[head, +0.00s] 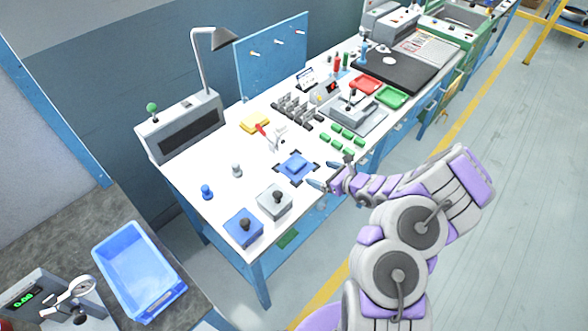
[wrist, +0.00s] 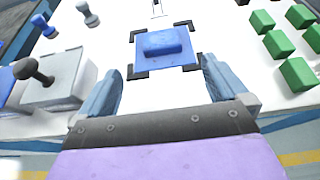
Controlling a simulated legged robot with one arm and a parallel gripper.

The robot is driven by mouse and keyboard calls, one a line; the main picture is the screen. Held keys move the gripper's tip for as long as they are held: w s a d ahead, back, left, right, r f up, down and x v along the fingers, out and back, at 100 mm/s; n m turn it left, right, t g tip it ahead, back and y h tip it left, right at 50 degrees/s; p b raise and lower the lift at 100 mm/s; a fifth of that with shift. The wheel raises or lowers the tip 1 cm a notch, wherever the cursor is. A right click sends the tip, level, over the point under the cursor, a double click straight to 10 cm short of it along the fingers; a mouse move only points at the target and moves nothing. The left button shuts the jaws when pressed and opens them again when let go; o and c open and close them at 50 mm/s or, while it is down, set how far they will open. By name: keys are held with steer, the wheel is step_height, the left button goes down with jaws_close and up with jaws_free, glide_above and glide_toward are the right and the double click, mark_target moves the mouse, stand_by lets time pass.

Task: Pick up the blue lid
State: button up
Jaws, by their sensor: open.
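The blue lid (head: 296,167) is a flat square plate with a raised block on top. It lies on the white bench inside black corner marks. In the wrist view the lid (wrist: 140,55) is just beyond my fingertips, centred between them. My gripper (head: 328,173) is open and empty at the bench's front edge. In the wrist view its two blue-grey fingers (wrist: 160,80) are spread apart, with white bench top between them. No contact with the lid shows.
Left of the lid stand a grey block with a black knob (head: 274,203) and a blue one (head: 243,228). Several green blocks (wrist: 278,44) lie to the right. A red-handled tool (head: 268,133) lies behind. Bare bench surrounds the lid's near side.

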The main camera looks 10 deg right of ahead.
steer(key=b, duration=0.2)
glide_toward(296, 163)
steer(key=x, duration=0.4)
steer(key=shift+w+d+f, duration=0.1)
steer(key=shift+d+f, duration=0.05)
steer(key=shift+f, duration=0.15)
steer(key=shift+w+a, duration=0.15)
steer(key=shift+a, duration=0.15)
steer(key=b+x, duration=0.1)
steer(key=x, duration=0.3)
steer(key=shift+r, duration=0.15)
steer(key=shift+w+a, duration=0.1)
steer(key=shift+w, duration=0.25)
steer(key=shift+a, duration=0.1)
steer(key=shift+a, duration=0.1)
steer(key=shift+c, duration=1.2)
steer(key=c, duration=0.8)
